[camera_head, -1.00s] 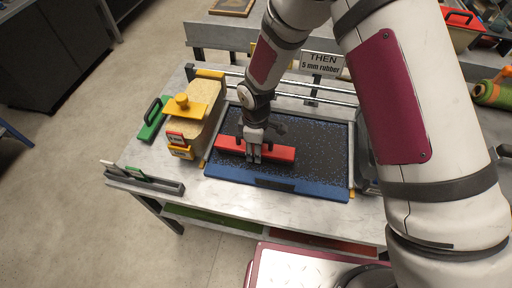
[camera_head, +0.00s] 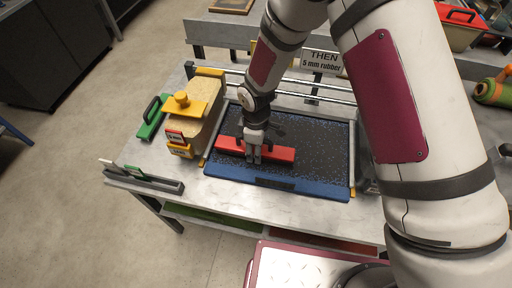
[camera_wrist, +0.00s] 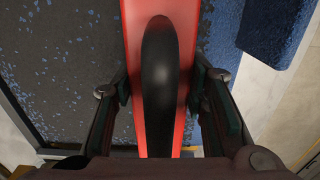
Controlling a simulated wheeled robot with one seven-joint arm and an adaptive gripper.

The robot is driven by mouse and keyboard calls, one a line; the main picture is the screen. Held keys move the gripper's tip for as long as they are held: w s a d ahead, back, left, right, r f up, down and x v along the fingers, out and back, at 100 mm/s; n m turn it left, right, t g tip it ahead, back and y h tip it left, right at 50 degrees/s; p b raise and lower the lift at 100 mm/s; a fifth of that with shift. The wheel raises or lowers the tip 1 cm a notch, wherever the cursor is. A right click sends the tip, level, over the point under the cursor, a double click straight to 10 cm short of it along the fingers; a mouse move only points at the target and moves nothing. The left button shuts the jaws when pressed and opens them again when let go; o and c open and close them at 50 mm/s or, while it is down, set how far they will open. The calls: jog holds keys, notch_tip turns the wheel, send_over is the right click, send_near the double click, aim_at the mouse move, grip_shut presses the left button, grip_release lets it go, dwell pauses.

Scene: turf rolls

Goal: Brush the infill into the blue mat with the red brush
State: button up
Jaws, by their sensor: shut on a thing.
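The red brush (camera_head: 278,153) lies across the left and middle part of the blue mat. My gripper (camera_head: 254,158) is shut on its black handle from above. In the wrist view the black handle (camera_wrist: 160,85) stands between my two fingers, with the red brush body (camera_wrist: 137,25) under it. The blue mat (camera_head: 275,183) has a bare blue strip along its front. Behind that strip, dark infill speckled with blue (camera_head: 318,150) covers most of it. The brush's underside is hidden.
A yellow-topped hopper of tan grains (camera_head: 206,100) stands left of the mat. A green-based tool (camera_head: 152,118) lies farther left, and a grey rail (camera_head: 145,180) sits at the table's front left. A sign reading "THEN 5 mm rubber" (camera_head: 321,62) stands behind.

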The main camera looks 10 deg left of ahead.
aim_at(266, 149)
jog(key=shift+f+b, duration=0.35)
jog(key=shift+f, duration=0.5)
dwell(0.4)
jog(key=shift+d, duration=0.15)
jog(key=shift+d, duration=1.45)
jog(key=shift+a, duration=0.1)
jog(key=shift+a+b, duration=0.3)
jog(key=shift+a, duration=1.2)
jog(key=shift+d, duration=0.1)
